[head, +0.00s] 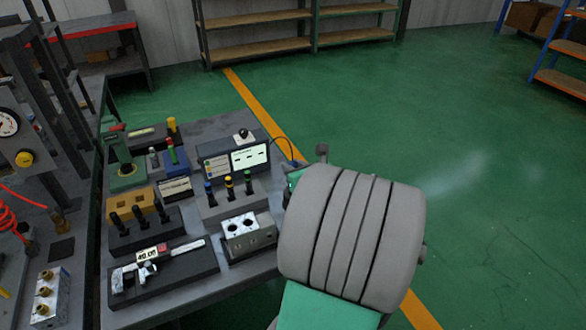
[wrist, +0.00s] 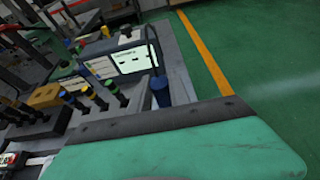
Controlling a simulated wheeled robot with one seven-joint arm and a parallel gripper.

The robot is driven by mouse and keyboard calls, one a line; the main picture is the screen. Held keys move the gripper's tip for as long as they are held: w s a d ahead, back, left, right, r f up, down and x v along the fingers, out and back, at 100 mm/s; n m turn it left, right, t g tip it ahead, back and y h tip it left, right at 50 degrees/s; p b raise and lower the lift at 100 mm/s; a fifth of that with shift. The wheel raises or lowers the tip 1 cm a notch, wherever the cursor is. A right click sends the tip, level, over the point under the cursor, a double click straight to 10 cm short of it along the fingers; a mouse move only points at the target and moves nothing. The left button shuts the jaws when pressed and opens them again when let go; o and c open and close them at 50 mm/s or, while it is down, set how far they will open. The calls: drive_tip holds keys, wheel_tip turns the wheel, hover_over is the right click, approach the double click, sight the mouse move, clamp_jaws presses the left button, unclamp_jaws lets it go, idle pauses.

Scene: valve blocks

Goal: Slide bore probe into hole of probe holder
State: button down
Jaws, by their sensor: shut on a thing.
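My gripper (wrist: 158,118) shows in the wrist view as a green body with a dark edge across the bottom. A blue cylinder (wrist: 160,92), seemingly the end of the bore probe, stands up just beyond that edge; the grip on it is hidden. In the head view my thick grey wrist covers most of the gripper and the probe. The probe holder (head: 234,206) is a grey block on the bench, left of my wrist. Several dark probes with blue, yellow and green collars stand in it. They also show at left in the wrist view (wrist: 90,93). A free hole cannot be made out.
A display unit (head: 248,157) stands behind the holder. A metal block with two bores (head: 247,236) is in front. A caliper (head: 150,265) lies on a dark tray at the front left. A stand with black plugs (head: 145,233) is left. Green floor is open to the right.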

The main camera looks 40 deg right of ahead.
drive_tip(key=shift+r, duration=0.1)
drive_tip(key=c, duration=1.2)
unclamp_jaws()
drive_tip(key=shift+s+r, duration=0.1)
drive_tip(key=shift+s, duration=0.15)
drive_tip(key=p+v, duration=0.1)
drive_tip(key=v, duration=1)
drive_tip(key=shift+s+a, duration=0.25)
drive_tip(key=shift+a, duration=0.05)
drive_tip(key=shift+s+d, duration=0.1)
